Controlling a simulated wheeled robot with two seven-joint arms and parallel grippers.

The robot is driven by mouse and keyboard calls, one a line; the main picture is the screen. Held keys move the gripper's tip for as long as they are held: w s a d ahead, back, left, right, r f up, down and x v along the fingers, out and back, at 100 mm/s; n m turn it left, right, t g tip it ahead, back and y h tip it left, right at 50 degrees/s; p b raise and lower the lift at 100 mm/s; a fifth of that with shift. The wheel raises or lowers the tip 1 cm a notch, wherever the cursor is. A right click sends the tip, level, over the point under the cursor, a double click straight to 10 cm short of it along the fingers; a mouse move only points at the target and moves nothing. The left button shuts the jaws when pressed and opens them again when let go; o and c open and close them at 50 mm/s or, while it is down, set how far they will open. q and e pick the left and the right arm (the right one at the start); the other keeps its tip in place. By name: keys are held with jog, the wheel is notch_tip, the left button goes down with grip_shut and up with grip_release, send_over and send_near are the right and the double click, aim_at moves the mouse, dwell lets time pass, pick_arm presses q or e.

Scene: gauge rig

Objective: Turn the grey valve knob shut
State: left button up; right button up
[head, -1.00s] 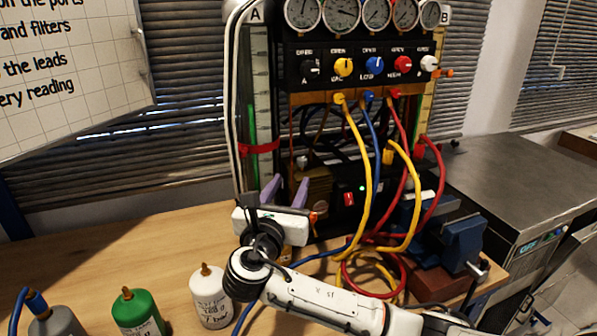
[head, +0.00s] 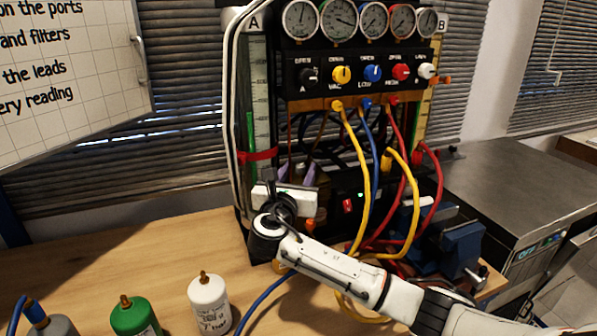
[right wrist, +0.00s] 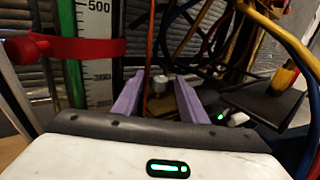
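A small grey round knob (right wrist: 160,84) shows in the right wrist view, low in the rig, between and beyond the purple fingertips. It looks like the grey valve knob; no contact is visible. In the head view I cannot make it out clearly behind my gripper. My right gripper (head: 298,173) reaches into the lower left of the rig, below the front panel. Its two purple fingers stand apart, open and empty, also in the right wrist view (right wrist: 159,92). My left gripper is not in view.
The panel above carries yellow (head: 341,75), blue (head: 373,73), red (head: 401,72) and white (head: 427,71) knobs. Yellow (head: 363,180), blue and red hoses hang right of my gripper. A red clamp (right wrist: 60,49) and scale column stand left. Bottles (head: 209,303) stand in front.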

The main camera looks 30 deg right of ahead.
grip_shut()
jog(key=shift+a+m+g+h, duration=0.1)
jog(key=shift+m+g+h, duration=0.3)
jog(key=shift+w+g+p, duration=0.1)
jog(key=shift+g+p, duration=0.2)
jog(key=shift+p, duration=0.05)
jog(key=shift+w+a+m+g+h, duration=0.1)
jog(key=shift+a+m+g+h, duration=0.05)
jog(key=shift+m+g+h, duration=0.7)
jog(key=m+g+h+b, duration=0.1)
jog(key=m+g, duration=0.1)
jog(key=shift+w+f+g, duration=0.1)
jog(key=shift+f+g, duration=0.05)
jog(key=shift+g, duration=0.2)
jog(key=shift+w+m+g+h+b, duration=0.1)
jog(key=shift+m+g+h+b, duration=0.35)
jog(key=shift+m+g+b, duration=0.5)
jog(key=shift+g, duration=0.25)
